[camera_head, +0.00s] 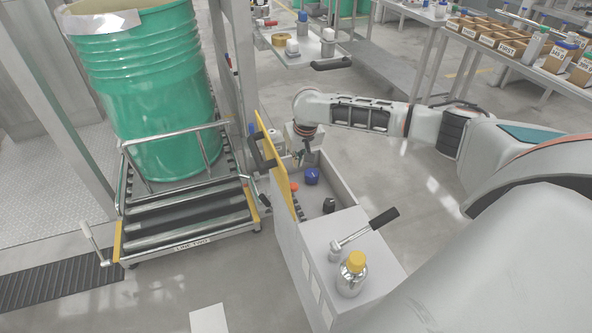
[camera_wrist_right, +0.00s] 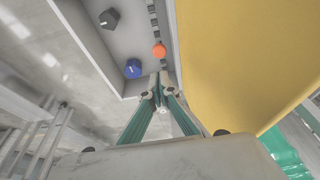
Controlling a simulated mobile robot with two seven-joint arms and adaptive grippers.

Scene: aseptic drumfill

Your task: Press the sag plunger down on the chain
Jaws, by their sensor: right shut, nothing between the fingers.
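An open grey housing (camera_head: 345,188) stands in the middle of the head view. A dark chain (camera_wrist_right: 153,22) runs along its inner side by the yellow panel. An orange round-topped part (camera_wrist_right: 159,50), likely the sag plunger, sits at the chain; it also shows in the head view (camera_head: 293,187). My right gripper (camera_wrist_right: 158,88) is shut and empty, its tips just short of the orange part in the wrist picture; I cannot tell the height gap. In the head view the right gripper (camera_head: 304,156) is small at the housing's far end. My left gripper is not in view.
Inside the housing are a blue knob (camera_head: 312,176) and a black knob (camera_head: 329,205). The yellow panel (camera_head: 279,165) rises beside the chain. A lever (camera_head: 365,233) and a yellow-capped bottle (camera_head: 352,275) are on the near top. A green drum (camera_head: 160,110) stands left.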

